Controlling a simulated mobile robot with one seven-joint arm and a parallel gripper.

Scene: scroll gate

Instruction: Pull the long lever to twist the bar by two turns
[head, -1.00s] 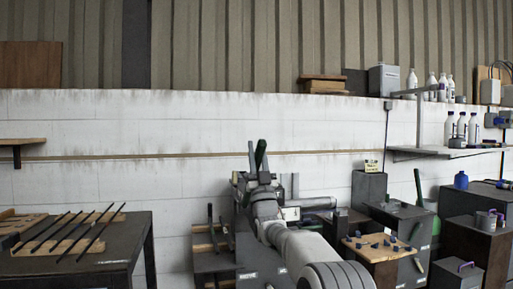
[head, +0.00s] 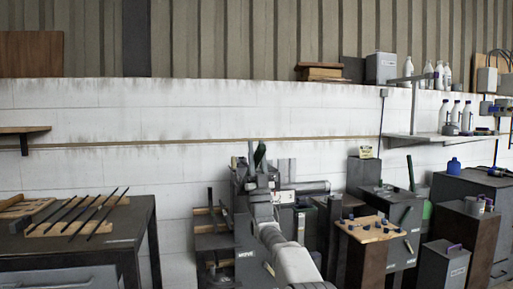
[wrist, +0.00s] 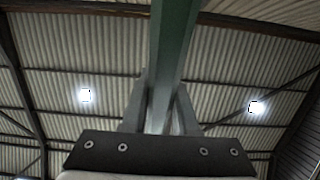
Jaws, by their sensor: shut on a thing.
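The long lever is a green bar (head: 260,154) standing up at the top of my gripper in the head view. In the wrist view the lever (wrist: 176,45) rises between the two fingers. My gripper (wrist: 161,110) is shut on it, a finger against either side. In the head view my gripper (head: 254,168) points up, and my arm hides much of the machine behind it. A dark grey stand (head: 246,254) shows left of my arm. I cannot make out the bar to be twisted or its amount of twist.
A dark table (head: 92,252) with several thin rods stands at the left. At the right are a wooden board (head: 368,229) with small dark pieces and several dark cabinets (head: 470,190). A white wall (head: 100,160) closes the back. Open floor is hard to see.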

